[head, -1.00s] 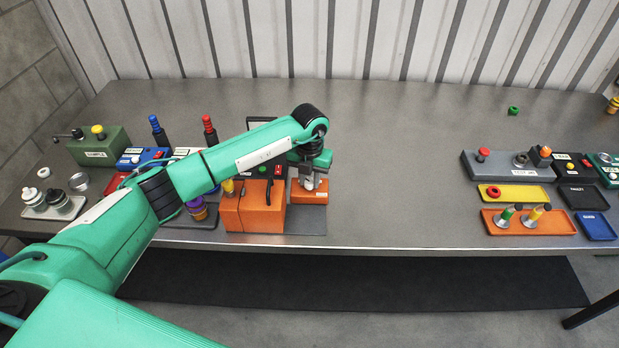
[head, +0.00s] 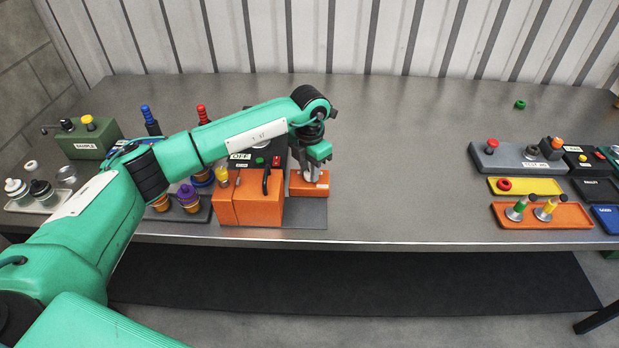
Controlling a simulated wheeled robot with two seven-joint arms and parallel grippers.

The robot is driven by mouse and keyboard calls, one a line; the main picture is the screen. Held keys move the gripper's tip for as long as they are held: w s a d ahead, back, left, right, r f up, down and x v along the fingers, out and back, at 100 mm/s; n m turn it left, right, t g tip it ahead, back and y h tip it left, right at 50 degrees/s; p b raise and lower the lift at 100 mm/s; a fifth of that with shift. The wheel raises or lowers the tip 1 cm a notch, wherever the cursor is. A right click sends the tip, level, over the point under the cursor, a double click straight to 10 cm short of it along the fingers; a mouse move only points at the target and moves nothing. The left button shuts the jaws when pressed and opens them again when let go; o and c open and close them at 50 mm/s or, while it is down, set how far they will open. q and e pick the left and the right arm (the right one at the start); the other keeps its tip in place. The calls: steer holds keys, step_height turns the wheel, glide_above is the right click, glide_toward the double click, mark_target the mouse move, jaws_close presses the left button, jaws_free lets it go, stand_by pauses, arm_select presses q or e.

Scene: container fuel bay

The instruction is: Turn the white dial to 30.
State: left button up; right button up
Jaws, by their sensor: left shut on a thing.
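A small orange box (head: 309,190) stands on a grey mat near the front edge of the table. My left gripper (head: 311,178) points down onto its top and is shut on the white dial (head: 322,178) there. Only a pale sliver of the dial shows beside the fingers. The dial's scale and pointer are hidden or too small to read. My right gripper is not in view.
A larger orange box (head: 258,200) with a black handle stands close left of the gripper. A dark panel labelled OFF (head: 262,152) is behind. Fixtures with a grey block (head: 510,158) stand far right. The table's middle is clear.

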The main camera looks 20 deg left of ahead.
arm_select(q)
steer(key=m+b, duration=0.2)
steer(key=b, duration=0.1)
steer(key=shift+f+m, duration=0.2)
steer(key=shift+m, duration=0.2)
steer(key=m+b, duration=0.4)
steer(key=m, duration=0.1)
steer(key=shift+r+b, duration=0.1)
steer(key=shift+b, duration=0.25)
steer(key=shift+r+m+b, duration=0.15)
steer(key=shift+m+b, duration=0.65)
steer(key=shift+m, duration=0.8)
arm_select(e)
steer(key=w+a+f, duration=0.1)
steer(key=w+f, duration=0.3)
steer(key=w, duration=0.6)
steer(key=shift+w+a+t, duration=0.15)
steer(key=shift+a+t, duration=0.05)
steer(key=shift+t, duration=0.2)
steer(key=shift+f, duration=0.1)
arm_select(q)
steer(key=o, duration=1)
